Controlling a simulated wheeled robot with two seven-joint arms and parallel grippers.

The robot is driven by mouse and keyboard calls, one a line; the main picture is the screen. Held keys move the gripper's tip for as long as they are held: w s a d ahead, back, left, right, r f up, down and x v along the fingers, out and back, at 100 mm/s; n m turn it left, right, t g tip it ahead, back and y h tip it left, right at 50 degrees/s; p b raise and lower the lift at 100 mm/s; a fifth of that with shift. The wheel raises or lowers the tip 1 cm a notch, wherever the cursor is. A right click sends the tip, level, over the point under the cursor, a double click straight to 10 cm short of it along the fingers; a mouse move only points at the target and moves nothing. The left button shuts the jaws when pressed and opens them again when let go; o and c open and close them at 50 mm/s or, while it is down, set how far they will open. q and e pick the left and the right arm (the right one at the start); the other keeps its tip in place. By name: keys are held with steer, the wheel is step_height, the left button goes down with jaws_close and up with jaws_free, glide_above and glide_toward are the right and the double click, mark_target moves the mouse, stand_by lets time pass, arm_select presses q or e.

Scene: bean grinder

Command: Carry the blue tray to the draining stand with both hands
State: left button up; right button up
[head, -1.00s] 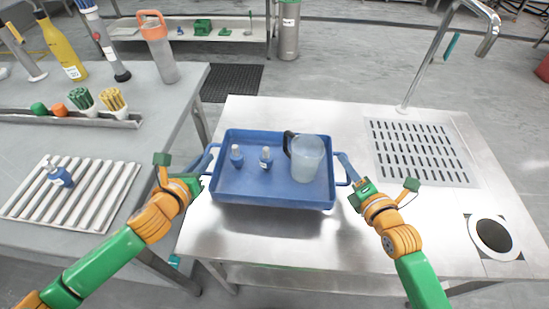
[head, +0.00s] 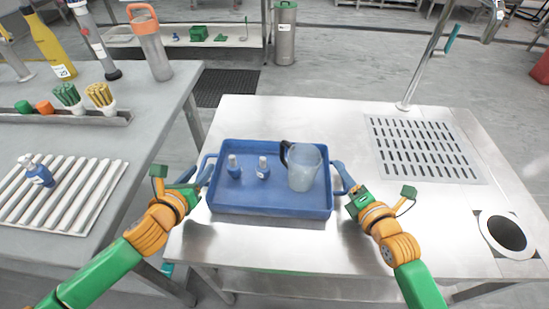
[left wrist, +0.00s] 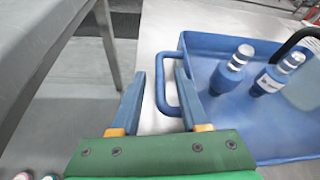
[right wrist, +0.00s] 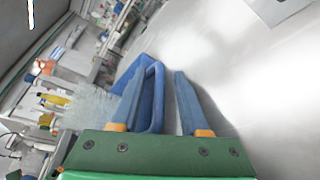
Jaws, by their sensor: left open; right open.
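The blue tray (head: 270,208) sits on the steel table, holding two small blue bottles (head: 233,167) (head: 263,168) and a clear jug with a dark handle (head: 304,170). My left gripper (left wrist: 160,85) is open at the tray's left handle (left wrist: 163,95); the handle bar runs between its fingers. My right gripper (right wrist: 158,85) is open at the right handle (right wrist: 158,105), which passes between its fingers. A ribbed white rack (head: 92,185) on the left table looks like the draining stand.
A gap separates the grey left table (head: 155,115) from the steel table (head: 300,112). A slotted drain plate (head: 425,150), a tap (head: 430,70) and a round hole (head: 507,233) are at the right.

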arm_select(q)
steer(key=shift+s, duration=0.1)
steer(key=v, duration=0.7)
steer(key=shift+s, duration=0.2)
arm_select(e)
steer(key=shift+s, duration=0.3)
arm_select(q)
steer(key=shift+r, duration=0.1)
arm_select(e)
steer(key=v, duration=1.1)
steer(key=shift+s+d+r, duration=0.1)
steer(key=shift+s, duration=0.1)
